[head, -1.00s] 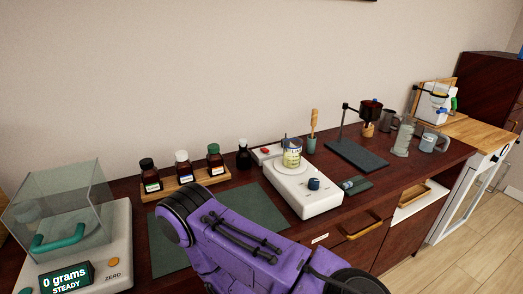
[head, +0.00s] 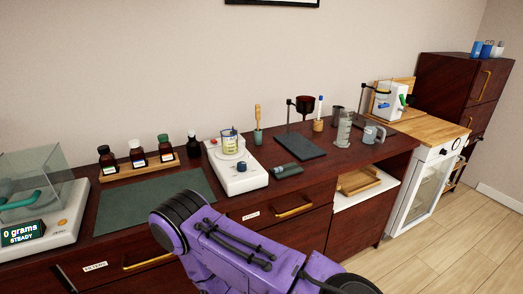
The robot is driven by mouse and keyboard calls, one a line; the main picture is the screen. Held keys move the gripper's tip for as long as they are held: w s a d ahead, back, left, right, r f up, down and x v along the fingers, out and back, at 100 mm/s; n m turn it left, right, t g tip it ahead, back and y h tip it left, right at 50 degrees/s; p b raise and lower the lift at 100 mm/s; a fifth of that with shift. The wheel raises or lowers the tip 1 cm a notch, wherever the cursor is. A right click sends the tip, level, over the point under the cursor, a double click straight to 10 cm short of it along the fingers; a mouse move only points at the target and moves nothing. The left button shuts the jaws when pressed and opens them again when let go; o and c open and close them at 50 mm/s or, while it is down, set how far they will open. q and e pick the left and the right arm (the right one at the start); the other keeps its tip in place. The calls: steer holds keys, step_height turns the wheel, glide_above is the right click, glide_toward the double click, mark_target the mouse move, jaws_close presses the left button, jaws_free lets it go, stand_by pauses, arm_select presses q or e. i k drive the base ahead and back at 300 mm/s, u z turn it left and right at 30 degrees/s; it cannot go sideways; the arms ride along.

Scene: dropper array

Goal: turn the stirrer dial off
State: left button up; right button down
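The white stirrer (head: 236,179) stands on the dark counter, right of the green mat. Its dark blue dial (head: 241,166) is on the front right of its top. A beaker with yellowish contents (head: 229,143) sits on the stirrer's plate. A purple arm of mine crosses the lower middle of the head view, in front of the counter and below the stirrer, apart from it. No gripper fingers show in the head view.
A scale with a glass cover (head: 42,236) stands at the left. A green mat (head: 158,202) lies bare. Several bottles (head: 137,154) stand in a wooden rack behind it. A dark green object (head: 287,170) lies right of the stirrer. A stand (head: 301,147) is farther right.

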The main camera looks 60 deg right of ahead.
mark_target(241, 166)
steer(key=z, duration=1.65)
